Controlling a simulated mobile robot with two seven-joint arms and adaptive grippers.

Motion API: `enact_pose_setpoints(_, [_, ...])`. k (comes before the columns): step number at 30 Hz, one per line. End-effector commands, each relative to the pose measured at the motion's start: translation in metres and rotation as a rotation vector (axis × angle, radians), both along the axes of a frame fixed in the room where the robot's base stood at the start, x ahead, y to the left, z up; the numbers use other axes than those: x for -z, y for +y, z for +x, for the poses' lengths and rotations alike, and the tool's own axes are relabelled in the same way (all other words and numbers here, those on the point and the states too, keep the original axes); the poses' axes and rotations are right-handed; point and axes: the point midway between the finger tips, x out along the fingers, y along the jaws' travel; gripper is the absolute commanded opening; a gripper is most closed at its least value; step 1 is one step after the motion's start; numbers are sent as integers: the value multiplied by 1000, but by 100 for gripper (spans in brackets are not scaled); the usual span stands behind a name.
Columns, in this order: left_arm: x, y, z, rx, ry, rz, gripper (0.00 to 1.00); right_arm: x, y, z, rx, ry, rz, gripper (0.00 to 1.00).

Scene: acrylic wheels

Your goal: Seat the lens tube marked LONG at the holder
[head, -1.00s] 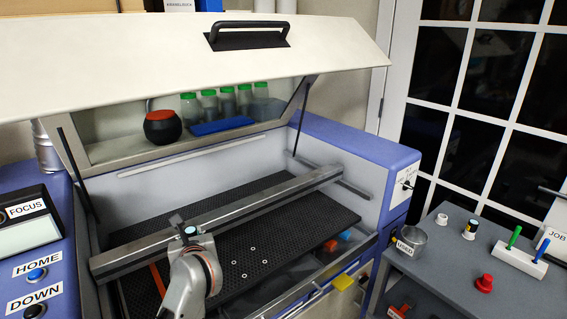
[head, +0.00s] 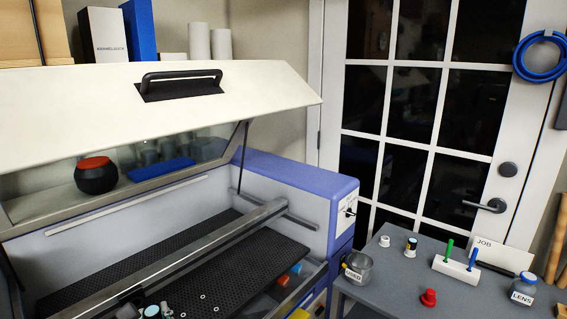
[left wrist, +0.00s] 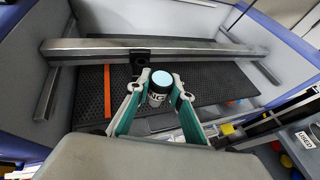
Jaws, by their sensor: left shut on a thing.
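The lens tube (left wrist: 159,87) is a short dark cylinder with a pale blue top and a white label; only the end of the word, "NG", is readable. My left gripper (left wrist: 157,99) is shut on it and holds it roughly upright, in front of the gantry beam in the left wrist view. In the head view the left gripper (head: 150,311) is cut off by the bottom edge. The holder (left wrist: 140,62) appears as a black bracket on the beam, just behind the tube; whether they touch is unclear. My right gripper is not in view.
The metal beam (head: 190,255) crosses the open machine above the black honeycomb bed (head: 262,250). The raised lid (head: 120,105) hangs over it. The side table (head: 385,290) carries a USED cup (head: 358,266), a LENS jar (head: 523,289), a red knob (head: 429,297) and small cylinders.

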Motion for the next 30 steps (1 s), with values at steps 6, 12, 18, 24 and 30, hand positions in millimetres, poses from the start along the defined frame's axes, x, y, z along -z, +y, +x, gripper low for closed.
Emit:
enact_pose_setpoints(6, [-5,-9,-16,8,-1,1,0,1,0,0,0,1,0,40])
enact_pose_setpoints(12, [-8,-2,-4,2,-3,16,0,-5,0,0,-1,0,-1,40])
enact_pose_setpoints(18, [-14,37,46,-28,1,42,0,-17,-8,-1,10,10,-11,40])
enact_pose_setpoints(24, [-17,86,92,-68,4,30,0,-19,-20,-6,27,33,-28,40])
enact_pose_setpoints(30, [-17,114,112,-90,2,9,0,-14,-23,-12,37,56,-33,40])
